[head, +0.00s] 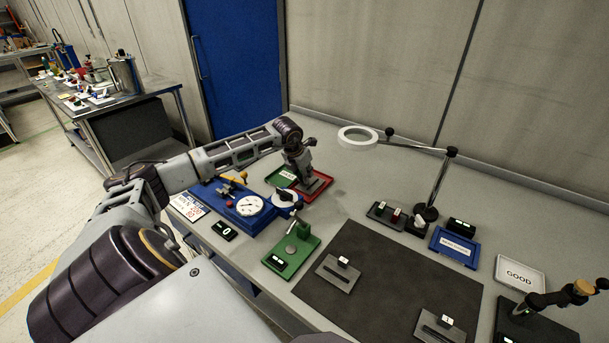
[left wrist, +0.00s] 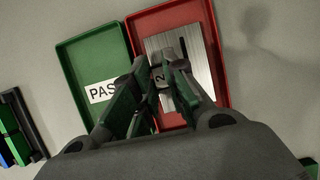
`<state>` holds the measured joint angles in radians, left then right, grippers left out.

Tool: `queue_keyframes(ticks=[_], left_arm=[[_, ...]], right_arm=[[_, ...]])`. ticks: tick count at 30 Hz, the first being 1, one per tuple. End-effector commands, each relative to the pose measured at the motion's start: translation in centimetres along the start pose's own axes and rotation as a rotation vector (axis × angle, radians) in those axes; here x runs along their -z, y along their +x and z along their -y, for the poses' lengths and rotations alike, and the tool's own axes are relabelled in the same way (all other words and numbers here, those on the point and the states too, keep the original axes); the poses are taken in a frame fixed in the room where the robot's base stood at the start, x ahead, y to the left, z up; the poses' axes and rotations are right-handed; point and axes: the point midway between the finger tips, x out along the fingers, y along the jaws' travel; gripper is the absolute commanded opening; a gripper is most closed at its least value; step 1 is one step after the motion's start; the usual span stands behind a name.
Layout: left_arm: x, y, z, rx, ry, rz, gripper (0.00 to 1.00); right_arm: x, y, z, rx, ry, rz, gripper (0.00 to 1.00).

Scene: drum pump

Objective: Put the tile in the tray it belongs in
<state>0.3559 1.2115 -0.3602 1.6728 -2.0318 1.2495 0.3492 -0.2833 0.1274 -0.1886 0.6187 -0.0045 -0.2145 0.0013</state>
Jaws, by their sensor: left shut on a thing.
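My left gripper (head: 303,172) is low over the red tray (head: 325,181) at the back of the table. In the left wrist view, the gripper (left wrist: 150,90) is shut on the small block labelled 2 of a grey metal tile (left wrist: 192,52) with a dark slot. The tile lies within the outline of the red tray (left wrist: 222,70); I cannot tell whether it touches the tray floor. A green tray (left wrist: 85,55) with a label starting PAS is beside it, with its bare floor showing. My right gripper is not in view.
Two more tiles, one (head: 336,276) and another (head: 440,328), lie on the dark mat (head: 385,270). A blue gauge fixture (head: 232,203) and a green fixture (head: 291,255) stand before the trays. A magnifier lamp (head: 357,137), a blue tray (head: 454,246) and a white GOOD tray (head: 520,273) are to the right.

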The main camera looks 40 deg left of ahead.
Motion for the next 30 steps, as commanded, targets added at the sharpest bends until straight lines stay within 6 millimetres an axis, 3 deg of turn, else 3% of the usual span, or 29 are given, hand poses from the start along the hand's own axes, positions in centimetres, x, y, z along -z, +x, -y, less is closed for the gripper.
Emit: queue_keyframes(ticks=[30], left_arm=[[0.0, 0.15, 0.06, 0.0, 0.0, 0.002, 0.0]], right_arm=[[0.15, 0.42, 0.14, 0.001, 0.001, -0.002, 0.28]])
